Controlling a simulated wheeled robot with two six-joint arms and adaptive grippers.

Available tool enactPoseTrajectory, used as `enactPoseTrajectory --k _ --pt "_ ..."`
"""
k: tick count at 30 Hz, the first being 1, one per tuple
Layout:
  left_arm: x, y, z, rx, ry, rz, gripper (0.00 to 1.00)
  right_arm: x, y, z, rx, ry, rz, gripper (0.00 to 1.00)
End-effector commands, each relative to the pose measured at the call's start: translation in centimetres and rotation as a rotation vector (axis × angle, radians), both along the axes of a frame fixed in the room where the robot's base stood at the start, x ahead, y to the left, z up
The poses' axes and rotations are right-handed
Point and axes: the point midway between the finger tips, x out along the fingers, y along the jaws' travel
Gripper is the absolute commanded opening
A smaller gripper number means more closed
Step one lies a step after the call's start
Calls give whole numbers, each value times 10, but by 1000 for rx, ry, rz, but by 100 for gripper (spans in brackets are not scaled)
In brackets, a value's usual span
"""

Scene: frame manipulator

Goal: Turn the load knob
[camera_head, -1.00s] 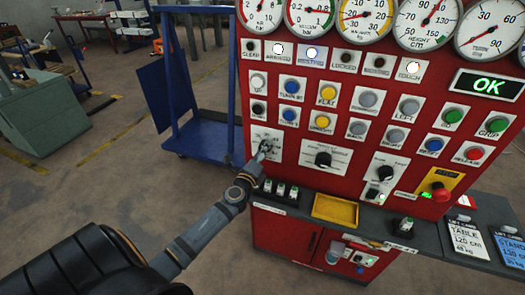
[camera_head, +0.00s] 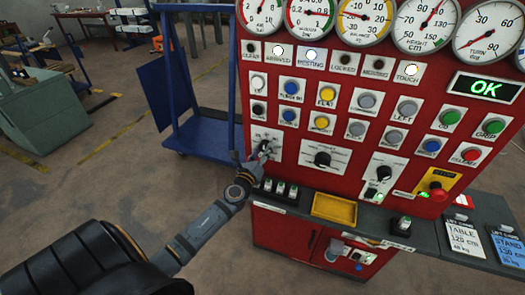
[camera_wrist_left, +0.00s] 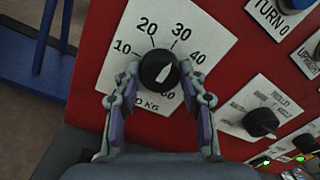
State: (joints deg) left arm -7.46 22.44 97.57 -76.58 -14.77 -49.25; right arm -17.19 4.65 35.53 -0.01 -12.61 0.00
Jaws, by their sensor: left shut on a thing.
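The load knob (camera_wrist_left: 158,70) is a black round knob with a white pointer on a white dial plate (camera_wrist_left: 195,25) marked 10, 20, 30, 40 and 60 KG. In the left wrist view my left gripper (camera_wrist_left: 159,80) has one finger on each side of the knob and is shut on it. In the head view my left gripper (camera_head: 262,152) is at the lower left of the red panel, covering most of the knob there. My right gripper is not in view.
The red panel (camera_head: 290,225) carries several gauges, lamps and buttons. Another black knob (camera_head: 322,158) is right of the load knob. A yellow tray (camera_head: 335,209) lies on the ledge below. A red emergency button (camera_head: 439,191) is at the right. A blue cart (camera_head: 205,140) stands left.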

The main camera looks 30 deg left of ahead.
Motion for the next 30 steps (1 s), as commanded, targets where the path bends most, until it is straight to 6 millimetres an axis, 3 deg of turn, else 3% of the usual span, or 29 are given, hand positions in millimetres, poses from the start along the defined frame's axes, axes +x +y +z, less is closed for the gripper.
enactPoseTrajectory --k 9,10,15,25,30 --pt "0 0 -2 -1 4 0 10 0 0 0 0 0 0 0" --pt "0 0 -2 -1 4 0 44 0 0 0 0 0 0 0" --pt "0 0 -1 -1 2 0 64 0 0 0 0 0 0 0" --pt "-4 -1 -1 0 2 -1 64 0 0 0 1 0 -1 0" --pt "-34 -7 -3 2 6 -3 64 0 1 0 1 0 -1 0"
